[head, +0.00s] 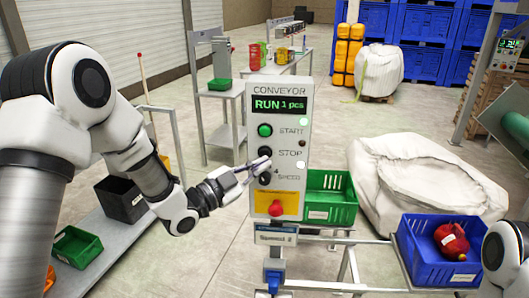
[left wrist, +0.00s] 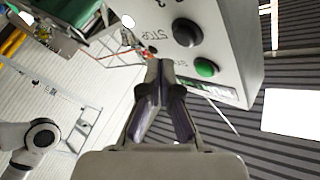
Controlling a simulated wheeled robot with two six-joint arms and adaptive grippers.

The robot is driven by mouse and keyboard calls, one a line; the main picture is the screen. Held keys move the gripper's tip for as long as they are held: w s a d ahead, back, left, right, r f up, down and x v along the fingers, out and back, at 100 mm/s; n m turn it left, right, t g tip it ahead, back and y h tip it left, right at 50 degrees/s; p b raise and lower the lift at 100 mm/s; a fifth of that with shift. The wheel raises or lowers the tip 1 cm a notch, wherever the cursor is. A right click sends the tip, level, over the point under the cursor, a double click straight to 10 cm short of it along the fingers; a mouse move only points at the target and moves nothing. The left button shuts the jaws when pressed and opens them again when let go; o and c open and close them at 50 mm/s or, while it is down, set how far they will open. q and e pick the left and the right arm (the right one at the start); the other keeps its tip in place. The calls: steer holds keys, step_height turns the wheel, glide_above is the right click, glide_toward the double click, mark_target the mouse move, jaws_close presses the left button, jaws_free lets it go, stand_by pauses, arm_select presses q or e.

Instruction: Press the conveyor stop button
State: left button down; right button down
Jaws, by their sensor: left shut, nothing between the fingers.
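The grey conveyor panel (head: 300,105) stands upright in the middle of the head view; its display (head: 279,104) reads "RUN 1 pcs". The black stop button (head: 265,152), labelled STOP, sits below the green START button (head: 264,130). My left gripper (head: 266,163) is shut and empty, its fingertips at the panel face just below the stop button. In the left wrist view the stop button (left wrist: 187,32) lies above and right of the left fingertips (left wrist: 157,66); the green button (left wrist: 207,68) is farther right. Whether the fingertips touch the panel I cannot tell. My right gripper is out of view.
A speed knob (head: 265,178) and a red mushroom button (head: 276,208) on a yellow plate (head: 292,200) are lower on the panel. A green crate (head: 343,213) stands right behind it. A blue crate (head: 412,262) holds a red netted bag (head: 451,241).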

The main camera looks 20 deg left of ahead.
mark_target(276, 150)
arm_select(q)
steer(key=shift+w+a, duration=0.1)
steer(key=shift+w, duration=0.6)
stand_by(0.9)
steer(key=shift+w+a, duration=0.1)
steer(key=shift+w, duration=0.3)
steer(key=shift+w+a+b, duration=0.1)
steer(key=shift+w+b, duration=0.3)
stand_by(0.5)
steer(key=shift+s, duration=0.1)
steer(key=shift+s+d+b, duration=0.2)
steer(key=shift+s+b, duration=0.1)
steer(key=shift+s, duration=0.45)
